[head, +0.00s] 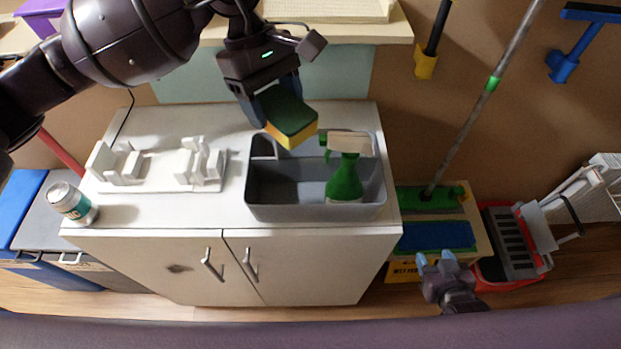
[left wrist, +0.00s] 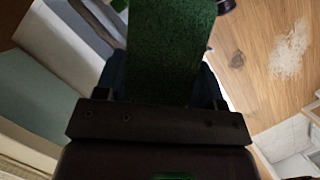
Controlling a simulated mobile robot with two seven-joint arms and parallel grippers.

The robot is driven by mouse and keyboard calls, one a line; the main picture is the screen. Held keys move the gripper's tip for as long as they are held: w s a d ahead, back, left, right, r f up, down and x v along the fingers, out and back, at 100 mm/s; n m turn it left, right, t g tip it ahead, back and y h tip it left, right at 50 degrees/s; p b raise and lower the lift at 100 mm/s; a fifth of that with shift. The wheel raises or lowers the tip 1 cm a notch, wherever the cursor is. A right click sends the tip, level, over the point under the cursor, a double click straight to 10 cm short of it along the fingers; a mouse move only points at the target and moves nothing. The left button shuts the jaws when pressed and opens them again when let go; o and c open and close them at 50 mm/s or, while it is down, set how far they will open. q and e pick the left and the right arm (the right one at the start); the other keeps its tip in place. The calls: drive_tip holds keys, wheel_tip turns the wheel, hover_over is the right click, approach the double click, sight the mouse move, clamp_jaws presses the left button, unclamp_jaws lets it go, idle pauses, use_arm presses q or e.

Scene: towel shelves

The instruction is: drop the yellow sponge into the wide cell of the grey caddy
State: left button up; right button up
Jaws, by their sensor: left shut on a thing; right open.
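The sponge (head: 290,117) is yellow with a dark green scouring side. My left gripper (head: 275,101) is shut on it and holds it above the grey caddy (head: 316,213), over its back left part. The sponge's green face (left wrist: 168,45) fills the middle of the left wrist view between the fingers. The caddy stands on the white cabinet top. A wide cell shows at its front left, and a smaller cell at the back left is partly hidden by the sponge. My right gripper (head: 436,262) is open and empty, low at the right of the cabinet.
A green spray bottle (head: 345,175) stands in the right part of the caddy. A white rack (head: 160,168) and a can (head: 72,203) are on the cabinet top to the left. A shelf (head: 335,34) overhangs the back. A mop handle (head: 490,85) leans at the right.

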sight(295, 104)
use_arm(q)
drive_tip(key=n, duration=0.1)
drive_tip(key=d+r+n+t, duration=0.1)
drive_tip(key=n, duration=0.1)
drive_tip(key=d+n+h, duration=0.1)
drive_tip(key=n, duration=0.1)
drive_tip(key=shift+s+r, duration=0.15)
drive_tip(key=shift+s, duration=0.2)
drive_tip(key=n, duration=0.1)
drive_tip(key=n+t, duration=0.1)
drive_tip(key=n, duration=0.1)
drive_tip(key=shift+s+d+r+t+h, duration=0.1)
drive_tip(key=shift+d+r+t+h, duration=0.1)
drive_tip(key=shift+r+t+h, duration=0.1)
drive_tip(key=shift+d+n+t, duration=0.1)
drive_tip(key=shift+n+t, duration=0.3)
drive_tip(key=shift+n, duration=0.8)
drive_tip(key=shift+f+b, duration=1.2)
drive_tip(key=shift+f, duration=1.75)
drive_tip(key=o, duration=0.9)
drive_tip(key=shift+o, duration=0.2)
